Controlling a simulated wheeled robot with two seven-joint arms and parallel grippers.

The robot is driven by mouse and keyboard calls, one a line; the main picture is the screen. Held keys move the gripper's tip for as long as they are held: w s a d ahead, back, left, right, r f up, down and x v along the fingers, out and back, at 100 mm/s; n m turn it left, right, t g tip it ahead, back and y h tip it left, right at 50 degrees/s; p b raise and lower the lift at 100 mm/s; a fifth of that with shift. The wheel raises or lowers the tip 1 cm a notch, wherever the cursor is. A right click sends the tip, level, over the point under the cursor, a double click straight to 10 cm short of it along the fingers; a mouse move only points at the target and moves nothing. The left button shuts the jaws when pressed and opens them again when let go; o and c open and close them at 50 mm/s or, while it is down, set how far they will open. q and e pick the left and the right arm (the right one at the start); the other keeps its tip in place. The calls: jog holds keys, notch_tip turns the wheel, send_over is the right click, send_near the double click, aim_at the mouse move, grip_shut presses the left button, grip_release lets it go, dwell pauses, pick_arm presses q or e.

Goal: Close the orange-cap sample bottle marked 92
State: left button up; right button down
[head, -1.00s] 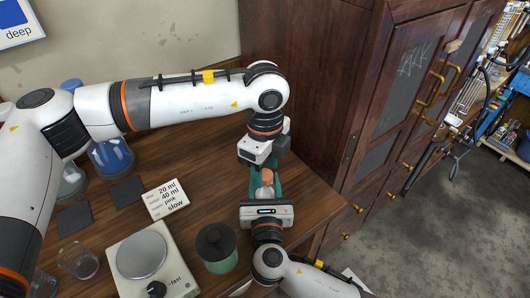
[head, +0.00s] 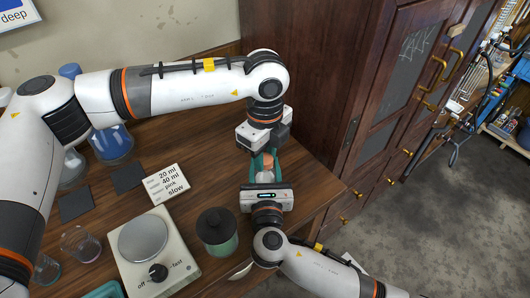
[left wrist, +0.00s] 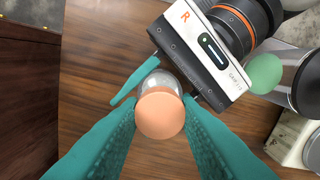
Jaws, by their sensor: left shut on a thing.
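The orange cap (left wrist: 160,115) is between the teal fingers of my left gripper (head: 265,155), which is shut on it. The clear sample bottle (left wrist: 160,80) is right below the cap; it also shows in the head view (head: 265,176). I cannot tell whether the cap is seated on its neck. My right gripper (left wrist: 160,88) has its teal fingers on both sides of the bottle and appears shut on it. In the head view its body is just in front of the bottle. No number is readable on the bottle, and its base is hidden.
A stirrer plate (head: 180,268), a dark-lidded green jar (head: 217,232) and a small glass beaker (head: 81,245) stand at the front left. A note card (head: 166,183) and dark pads lie behind. A blue flask (head: 113,142) is farther back. A wooden cabinet (head: 310,90) borders the right.

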pick_arm(q)
jog(key=m, duration=2)
jog(key=shift+m, duration=0.3)
jog(key=m, duration=2.1)
jog(key=shift+f+m, duration=0.1)
jog(key=shift+m, duration=0.3)
jog(key=o, duration=1.1)
